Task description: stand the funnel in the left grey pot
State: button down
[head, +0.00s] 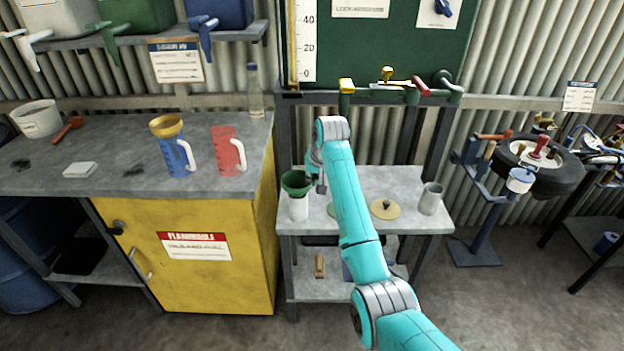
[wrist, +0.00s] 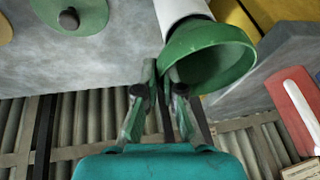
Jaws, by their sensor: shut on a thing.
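The green funnel (head: 297,181) is at the mouth of the left grey pot (head: 298,208), wide end up, on the small table's left side. Its spout does not show, so I cannot tell how deep it sits. My gripper (head: 317,179) is at the funnel's right side. In the wrist view my gripper (wrist: 163,80) is shut on the rim of the funnel (wrist: 212,48), with the pale pot (wrist: 180,9) beyond it. The right grey pot (head: 431,198) stands upright at the table's right side.
A tan lid (head: 385,209) with a dark knob lies mid-table. A green lid, partly behind my arm, shows in the wrist view (wrist: 74,14). A bench (head: 110,180) on the left holds a blue jug (head: 178,160) with a yellow funnel and a red jug (head: 228,152).

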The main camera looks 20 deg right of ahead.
jog(key=shift+f, duration=0.2)
jog(key=c, duration=1.3)
grip_release()
jog(key=shift+s+r, duration=0.1)
jog(key=shift+r, duration=0.45)
jog(key=v, duration=1.1)
jog(key=shift+r, duration=0.15)
